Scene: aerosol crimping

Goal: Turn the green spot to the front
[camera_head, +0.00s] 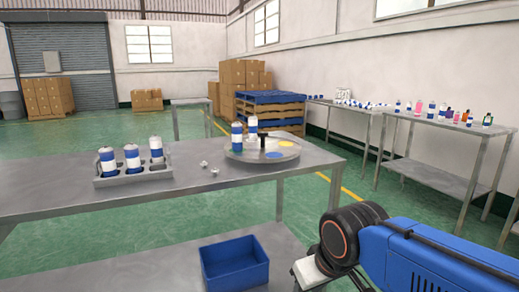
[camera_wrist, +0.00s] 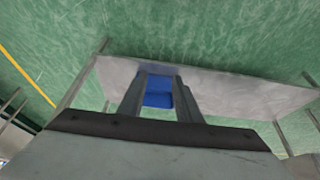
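A round grey turntable (camera_head: 243,154) lies on the right part of the steel table. A yellow spot (camera_head: 286,143) shows at its right rear and a blue spot (camera_head: 274,155) at its front right.
A grey rack (camera_head: 133,178) holds 3 blue-and-white cans at the table's left. Small pale parts (camera_head: 209,169) lie between rack and turntable. A blue bin (camera_head: 235,264) sits on a lower front surface; it also shows between my fingers in the wrist view (camera_wrist: 158,98).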

